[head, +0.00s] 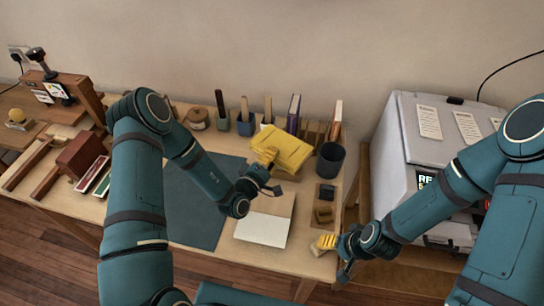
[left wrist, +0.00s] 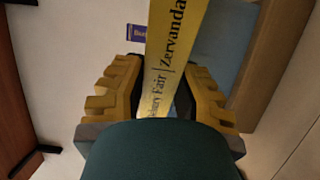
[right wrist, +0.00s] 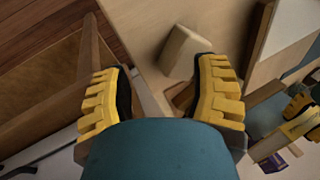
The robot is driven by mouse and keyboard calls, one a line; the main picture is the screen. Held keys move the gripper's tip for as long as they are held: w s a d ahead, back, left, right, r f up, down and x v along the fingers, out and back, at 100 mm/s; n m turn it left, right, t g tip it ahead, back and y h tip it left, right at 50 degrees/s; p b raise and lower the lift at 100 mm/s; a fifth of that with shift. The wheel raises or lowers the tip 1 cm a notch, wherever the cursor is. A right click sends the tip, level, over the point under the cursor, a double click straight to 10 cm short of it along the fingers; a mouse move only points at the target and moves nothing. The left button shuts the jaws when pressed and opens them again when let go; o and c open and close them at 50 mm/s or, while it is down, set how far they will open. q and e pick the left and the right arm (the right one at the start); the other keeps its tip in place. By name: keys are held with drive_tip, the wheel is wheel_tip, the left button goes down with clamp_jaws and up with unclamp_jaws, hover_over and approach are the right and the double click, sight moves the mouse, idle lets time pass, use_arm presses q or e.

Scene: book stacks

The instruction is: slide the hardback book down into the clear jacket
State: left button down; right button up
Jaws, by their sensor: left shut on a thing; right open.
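The yellow hardback book (head: 287,147) is held in the air above the back of the table by my left gripper (head: 268,158), which is shut on it. In the left wrist view its spine (left wrist: 172,50) with dark lettering lies between the fingers. A flat rectangle (head: 262,229), part white and part see-through or table-coloured, lies on the table in front of the book; it may be the clear jacket, and its opening cannot be made out. My right gripper (head: 326,242) is open near the table's front right corner, with a pale block (right wrist: 185,50) just beyond its fingers.
A dark cup (head: 330,160) and a small tray (head: 324,205) stand at the right. Several books and pots line the back, including a purple book (head: 293,113). A dark mat (head: 195,215) covers the middle. A grey machine (head: 405,145) stands right of the table; a wooden press (head: 75,95) is left.

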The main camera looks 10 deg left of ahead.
use_arm(q)
drive_tip(key=shift+f, duration=0.2)
drive_tip(key=c, duration=0.8)
unclamp_jaws()
drive_tip(key=shift+c, duration=0.2)
drive_tip(key=shift+r, duration=0.2)
drive_tip(key=v, duration=1.2)
drive_tip(key=shift+r+p, duration=0.35)
drive_tip(key=shift+s, duration=0.1)
